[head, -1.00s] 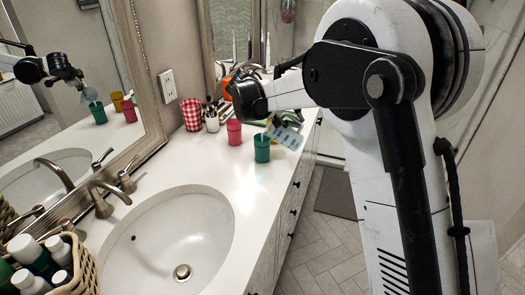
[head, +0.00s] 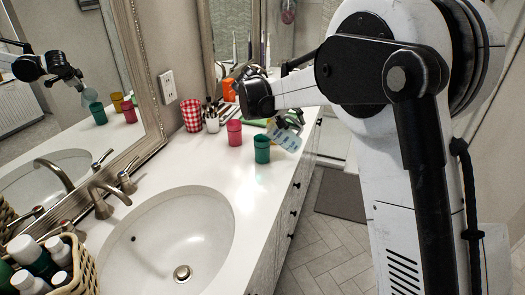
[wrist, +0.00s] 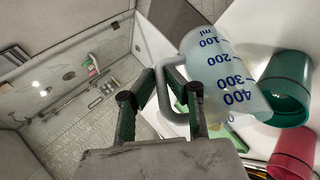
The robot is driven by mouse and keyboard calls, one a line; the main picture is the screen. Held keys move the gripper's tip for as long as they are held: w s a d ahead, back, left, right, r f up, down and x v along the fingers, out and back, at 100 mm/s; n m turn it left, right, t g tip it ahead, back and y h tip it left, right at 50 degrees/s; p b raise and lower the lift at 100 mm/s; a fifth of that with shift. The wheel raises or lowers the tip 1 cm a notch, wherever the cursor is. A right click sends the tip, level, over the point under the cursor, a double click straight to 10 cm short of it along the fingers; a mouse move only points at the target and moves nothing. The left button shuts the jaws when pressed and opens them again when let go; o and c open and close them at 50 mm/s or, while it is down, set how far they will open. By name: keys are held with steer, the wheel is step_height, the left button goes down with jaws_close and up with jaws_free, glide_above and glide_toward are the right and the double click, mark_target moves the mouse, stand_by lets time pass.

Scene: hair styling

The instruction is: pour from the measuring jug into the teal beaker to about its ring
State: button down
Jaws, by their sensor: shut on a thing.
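The measuring jug (head: 288,138) is clear with blue ml marks and lies tilted, its rim end toward the teal beaker. In the wrist view the jug (wrist: 222,75) has its 400 mark nearest the beaker. My gripper (head: 292,119) is shut on the jug's grey handle; the wrist view shows the fingers (wrist: 160,103) at it. The teal beaker (head: 262,150) stands upright on the counter, just left of the jug; it also shows in the wrist view (wrist: 287,85). No stream is clear now.
A pink cup (head: 234,132) stands close behind and left of the teal beaker. A red checkered cup (head: 191,115) and a brush holder (head: 212,122) are farther back. The sink (head: 165,240) lies in front. The counter's right edge is close to the jug.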

steer(key=shift+d+f+y, duration=0.5)
steer(key=shift+f+y, duration=0.15)
steer(key=shift+y, duration=0.35)
steer(key=y, duration=0.2)
steer(key=m+y, duration=0.1)
steer(key=shift+d+f, duration=0.3)
steer(key=shift+f, duration=0.05)
steer(key=shift+a, duration=0.1)
step_height(320, 180, up, 4)
steer(key=y+p, duration=0.2)
steer(key=shift+a+f+m+p, duration=0.1)
steer(key=shift+f+m+p, duration=0.05)
steer(key=shift+m+p, duration=0.2)
steer(key=shift+a+r+y, duration=0.2)
steer(key=shift+r+y, duration=0.25)
steer(key=shift+y, duration=0.25)
steer(key=shift+a+f+g+y+b, duration=0.15)
steer(key=shift+a+f+y+b, duration=0.05)
steer(key=shift+f+y+b, duration=0.2)
steer(key=shift+a+f+g+y+b, duration=0.15)
steer(key=shift+f+y+b, duration=0.1)
steer(key=shift+f+y, duration=0.2)
steer(key=shift+r, duration=0.1)
